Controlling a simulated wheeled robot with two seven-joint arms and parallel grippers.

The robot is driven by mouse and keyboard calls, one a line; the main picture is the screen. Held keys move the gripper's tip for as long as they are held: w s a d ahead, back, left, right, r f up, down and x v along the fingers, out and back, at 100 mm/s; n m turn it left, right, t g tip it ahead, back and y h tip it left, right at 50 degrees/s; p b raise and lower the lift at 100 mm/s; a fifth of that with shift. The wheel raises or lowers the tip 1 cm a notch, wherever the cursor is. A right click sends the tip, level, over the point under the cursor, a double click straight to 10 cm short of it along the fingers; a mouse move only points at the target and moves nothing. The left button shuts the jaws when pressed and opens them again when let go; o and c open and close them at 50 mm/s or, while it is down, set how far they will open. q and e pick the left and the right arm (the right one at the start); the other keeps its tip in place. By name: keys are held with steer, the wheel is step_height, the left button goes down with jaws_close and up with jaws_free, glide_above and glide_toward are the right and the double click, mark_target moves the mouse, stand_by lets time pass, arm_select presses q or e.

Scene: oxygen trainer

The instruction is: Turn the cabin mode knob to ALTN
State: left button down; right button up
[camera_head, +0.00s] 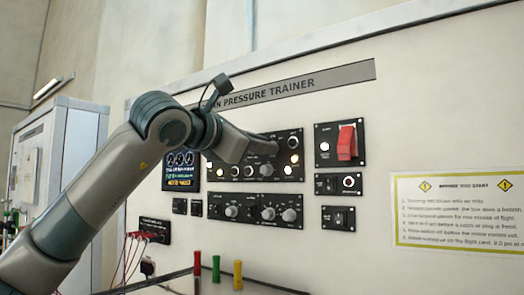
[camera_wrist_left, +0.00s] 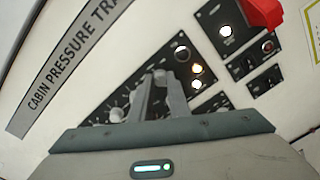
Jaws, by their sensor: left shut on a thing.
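The black upper control panel (camera_head: 242,171) on the trainer wall carries several grey knobs and lit lamps; it also shows in the left wrist view (camera_wrist_left: 182,72). My left gripper (camera_head: 272,143) reaches in from the left, with its fingertips at the upper right part of this panel. In the left wrist view the two fingers (camera_wrist_left: 163,82) are close together, shut on a knob there, taken to be the cabin mode knob. The fingers hide most of that knob, so its pointer cannot be made out. The labels are too small to read. My right gripper is not in view.
A red guarded switch (camera_head: 347,142) stands out to the right of the gripper. A lower panel with knobs (camera_head: 268,213) lies below. A display (camera_head: 181,170) is partly behind my arm. A yellow-edged notice (camera_head: 458,212) hangs at right. Coloured upright handles (camera_head: 216,268) stand in front below.

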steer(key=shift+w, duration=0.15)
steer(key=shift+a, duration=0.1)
arm_select(q)
steer(key=c, duration=1.7)
jaws_free()
steer(key=shift+s+a, duration=0.1)
steer(key=shift+s, duration=0.05)
